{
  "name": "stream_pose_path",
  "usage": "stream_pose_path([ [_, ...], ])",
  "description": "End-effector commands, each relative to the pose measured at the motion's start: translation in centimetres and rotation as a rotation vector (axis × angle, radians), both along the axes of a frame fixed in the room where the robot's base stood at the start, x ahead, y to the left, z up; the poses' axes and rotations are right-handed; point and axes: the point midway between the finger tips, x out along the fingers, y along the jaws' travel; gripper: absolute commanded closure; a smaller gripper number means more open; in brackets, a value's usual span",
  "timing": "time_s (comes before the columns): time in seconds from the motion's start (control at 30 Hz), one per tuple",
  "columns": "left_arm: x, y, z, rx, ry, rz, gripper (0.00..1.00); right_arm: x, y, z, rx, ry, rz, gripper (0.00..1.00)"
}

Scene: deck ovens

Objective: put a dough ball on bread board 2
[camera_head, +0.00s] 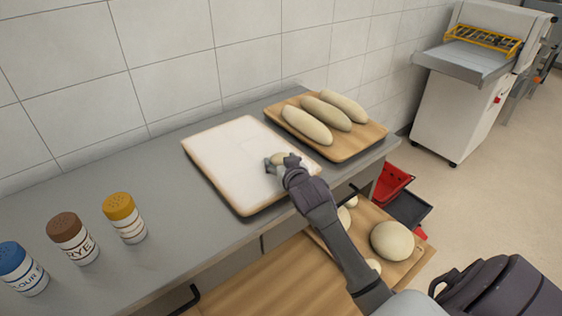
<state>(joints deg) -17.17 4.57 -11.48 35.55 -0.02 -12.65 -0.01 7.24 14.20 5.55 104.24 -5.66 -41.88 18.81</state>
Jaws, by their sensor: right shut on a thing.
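My right gripper (276,164) reaches in from the lower right and is shut on a small pale dough ball (280,158). The gripper's fingers hide part of the ball. It is over the right part of a board with a white top and a tan rim (213,181), which is otherwise empty. I cannot tell whether the ball touches the board. A second wooden board (357,149) behind it to the right bears three long pale loaves (326,113). No number shows on either board. My left gripper is not in view.
A lower wooden board (413,267) holds a large dough ball (392,241) and smaller pieces, partly behind my arm. Blue, brown and yellow-capped shakers (124,217) stand at the counter's left. A red crate (391,183) lies beyond the counter. A white machine (461,95) stands at the back right.

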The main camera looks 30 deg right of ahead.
Motion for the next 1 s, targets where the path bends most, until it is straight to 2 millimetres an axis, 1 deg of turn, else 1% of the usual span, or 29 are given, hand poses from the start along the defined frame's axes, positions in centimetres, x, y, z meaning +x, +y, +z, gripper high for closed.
stream_pose_path([
  [0.17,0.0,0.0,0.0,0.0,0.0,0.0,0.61,0.0,0.0,0.1,0.0,-0.001,0.0,0.63],
  [0.3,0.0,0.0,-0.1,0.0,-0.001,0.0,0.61,0.0,0.0,-0.3,0.001,0.0,0.0,0.63],
  [0.33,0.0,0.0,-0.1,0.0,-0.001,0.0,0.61,0.0,0.0,-0.2,0.001,0.0,0.0,0.29],
  [0.4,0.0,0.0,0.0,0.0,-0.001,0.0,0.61,0.0,0.0,-0.2,0.001,0.0,0.0,0.18],
  [0.47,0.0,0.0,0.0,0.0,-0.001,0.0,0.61,0.0,0.0,-0.2,0.001,0.0,0.0,0.09],
  [0.73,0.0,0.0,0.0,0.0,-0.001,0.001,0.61,0.0,0.0,-0.2,0.001,0.0,0.0,0.09],
  [0.83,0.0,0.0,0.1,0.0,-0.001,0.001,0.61,0.0,0.0,0.2,0.0,-0.001,0.0,0.09],
  [0.93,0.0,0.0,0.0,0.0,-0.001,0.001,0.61,-1.0,0.3,0.3,0.0,-0.001,0.001,0.09],
  [1.0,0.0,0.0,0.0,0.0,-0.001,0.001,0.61,-2.1,0.6,0.6,0.001,0.001,0.001,0.09],
])
